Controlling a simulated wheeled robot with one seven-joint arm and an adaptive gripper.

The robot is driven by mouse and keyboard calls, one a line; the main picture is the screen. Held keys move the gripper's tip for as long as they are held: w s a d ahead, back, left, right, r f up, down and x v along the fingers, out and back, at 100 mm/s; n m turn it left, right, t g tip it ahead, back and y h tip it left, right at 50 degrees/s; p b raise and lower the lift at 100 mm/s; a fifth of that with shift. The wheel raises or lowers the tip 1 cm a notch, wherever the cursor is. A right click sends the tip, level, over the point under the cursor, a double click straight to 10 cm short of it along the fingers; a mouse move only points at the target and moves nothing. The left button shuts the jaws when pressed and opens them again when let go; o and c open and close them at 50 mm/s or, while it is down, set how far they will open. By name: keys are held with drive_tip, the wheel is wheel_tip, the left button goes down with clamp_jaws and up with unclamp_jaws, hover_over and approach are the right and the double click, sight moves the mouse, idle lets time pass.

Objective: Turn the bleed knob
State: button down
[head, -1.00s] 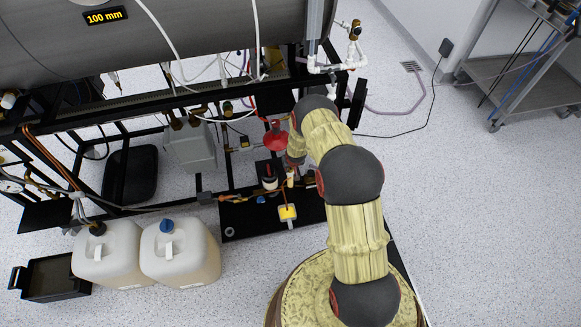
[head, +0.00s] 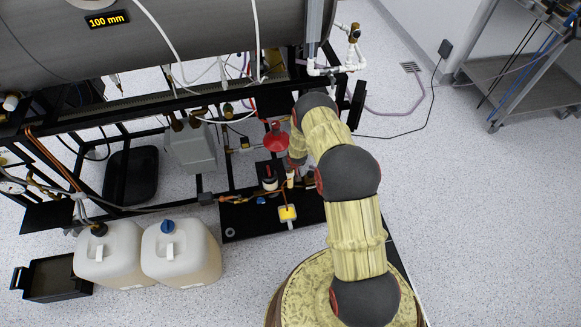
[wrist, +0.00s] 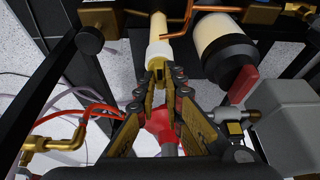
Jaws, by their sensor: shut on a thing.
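My gripper (wrist: 159,76) is closed at the middle of the wrist view, its two fingertips meeting at a small brass piece (wrist: 159,55). This piece looks like the bleed knob. It sits at the near end of a pale cylinder with a white collar (wrist: 158,48). The fingertips cover most of it, so its shape and turn angle cannot be told. In the head view, my arm hides most of the gripper, and the knob cannot be made out there. A pale upright piece (head: 290,178) shows beside the arm's end.
A red fitting (wrist: 160,122) lies beyond and between the fingers. A red-handled valve (wrist: 243,84) and a dark-and-cream cylinder (wrist: 225,48) stand close right. Brass pipework (wrist: 62,143) is at left.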

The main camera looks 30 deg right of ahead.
drive_tip(key=shift+n+y+p, duration=0.3)
drive_tip(key=shift+n+p, duration=0.5)
drive_tip(key=shift+p, duration=0.6)
drive_tip(key=shift+s+d+n+y+p, duration=0.1)
drive_tip(key=shift+n+y+p, duration=0.2)
drive_tip(key=shift+n+p, duration=0.5)
drive_tip(key=n, duration=0.2)
drive_tip(key=n+y, duration=0.1)
drive_tip(key=shift+d+f+n+p, duration=0.15)
drive_tip(key=shift+n+p, duration=0.15)
drive_tip(key=shift+n, duration=0.1)
drive_tip(key=n, duration=0.1)
drive_tip(key=n+y+b, duration=0.1)
drive_tip(key=n, duration=0.1)
drive_tip(key=n+g+y+b, duration=0.1)
drive_tip(key=n, duration=0.1)
drive_tip(key=shift+w+d, duration=0.1)
drive_tip(key=shift+w, duration=0.15)
drive_tip(key=n+g+b, duration=0.1)
drive_tip(key=n+b, duration=0.1)
drive_tip(key=n+g+y+b, duration=0.1)
drive_tip(key=n, duration=0.2)
drive_tip(key=shift+b, duration=0.35)
drive_tip(key=shift+n, duration=0.3)
drive_tip(key=c, duration=1.9)
unclamp_jaws()
